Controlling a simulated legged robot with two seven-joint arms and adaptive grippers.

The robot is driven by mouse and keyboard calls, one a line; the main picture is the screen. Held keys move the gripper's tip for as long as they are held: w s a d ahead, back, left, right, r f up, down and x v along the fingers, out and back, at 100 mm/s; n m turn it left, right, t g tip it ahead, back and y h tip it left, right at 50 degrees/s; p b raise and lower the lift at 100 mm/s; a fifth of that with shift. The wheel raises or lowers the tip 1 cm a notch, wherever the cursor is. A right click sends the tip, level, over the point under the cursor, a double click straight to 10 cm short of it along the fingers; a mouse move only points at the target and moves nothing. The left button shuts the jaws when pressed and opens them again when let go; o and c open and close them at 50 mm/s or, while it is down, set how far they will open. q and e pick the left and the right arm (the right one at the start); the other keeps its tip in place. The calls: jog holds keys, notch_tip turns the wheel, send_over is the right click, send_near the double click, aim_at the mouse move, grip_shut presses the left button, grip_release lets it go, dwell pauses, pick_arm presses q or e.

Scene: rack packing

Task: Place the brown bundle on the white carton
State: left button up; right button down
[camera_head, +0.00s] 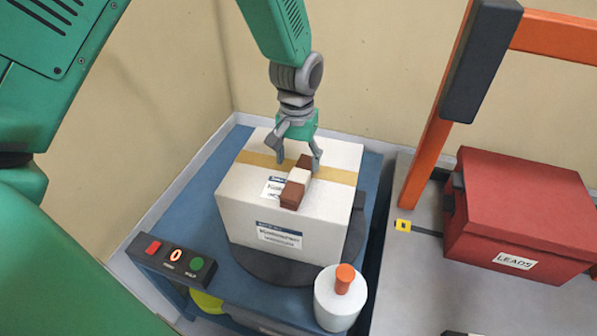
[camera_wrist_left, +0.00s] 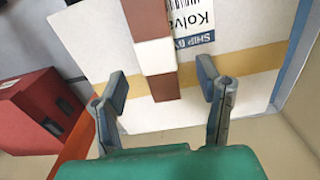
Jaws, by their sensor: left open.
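The brown bundle (camera_head: 292,196), a brown block with a white band around its middle, lies on top of the white carton (camera_head: 240,189). The carton has a tan tape strip and printed labels. My left gripper (camera_head: 299,160) is open above the carton top, its fingers near the far end of the bundle. In the left wrist view the bundle (camera_wrist_left: 153,57) runs between the two spread fingers of the left gripper (camera_wrist_left: 162,92), with a gap on each side. The carton (camera_wrist_left: 110,45) fills much of that view behind it. My right gripper is not in view.
The carton stands on a dark round plate (camera_head: 285,271) on a blue table. A control box (camera_head: 172,259) with buttons is at the front left. A white cylinder with an orange top (camera_head: 340,299) stands at the front right. A red "LEADS" box (camera_head: 520,200) is at the right.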

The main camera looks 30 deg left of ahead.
aim_at(299, 175)
pick_arm(q)
notch_tip(299, 175, up, 7)
dwell(0.5)
jog(key=shift+s+d+f, duration=0.1)
